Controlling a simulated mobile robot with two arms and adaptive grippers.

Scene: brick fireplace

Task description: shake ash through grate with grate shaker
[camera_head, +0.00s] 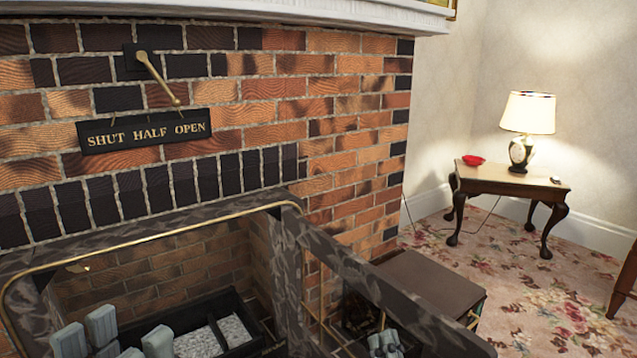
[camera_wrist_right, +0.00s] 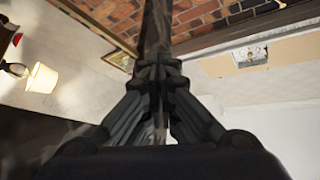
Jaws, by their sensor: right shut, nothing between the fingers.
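The black grate (camera_head: 185,315) sits low in the brick firebox, with pale ash (camera_head: 232,330) in its tray-like part. Several pale grey blocks (camera_head: 158,342) show at its left and are cut by the bottom edge. A dark upright shape behind the fingertips is unclear. I cannot pick out the grate shaker. My left gripper is not seen.
A marbled surround (camera_head: 345,265) with brass trim slants across the lower middle. A brown box (camera_head: 430,288) stands right of it. A brass lever (camera_head: 158,77) and a dark sign (camera_head: 145,131) are on the bricks. A lamp table (camera_head: 508,178) stands far right; patterned carpet lies before it.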

